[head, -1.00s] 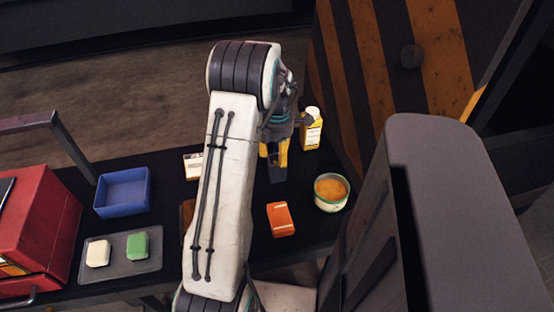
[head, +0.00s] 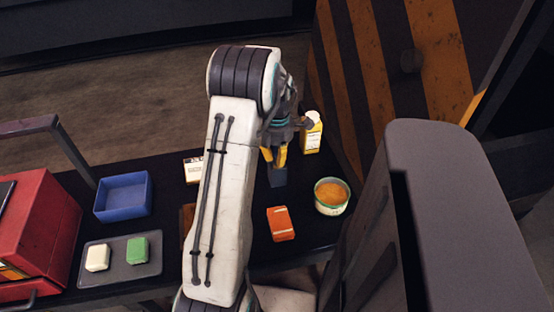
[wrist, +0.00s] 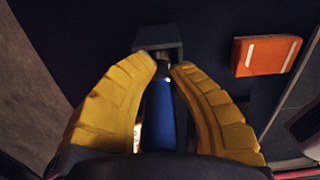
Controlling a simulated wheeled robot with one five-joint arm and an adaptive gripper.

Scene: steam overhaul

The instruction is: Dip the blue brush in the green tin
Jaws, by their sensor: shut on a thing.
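The green tin (head: 331,207) stands open on the black bench in the head view, with orange stuff inside. It is to the lower right of my gripper (head: 273,157). In the wrist view my yellow fingers (wrist: 165,70) are closed around the blue brush (wrist: 159,118), whose blue handle shows between them. A dark grey square block (wrist: 158,37) is at the far end of the handle. It shows below the fingers in the head view (head: 278,178). I cannot tell whether it is part of the brush or a holder. The bristles are not clearly visible.
An orange block (head: 281,224) lies left of the tin. A yellow bottle (head: 312,137) stands behind it. A blue bin (head: 123,197), a grey tray (head: 121,270) with white and green blocks, and a red box (head: 40,230) are at left.

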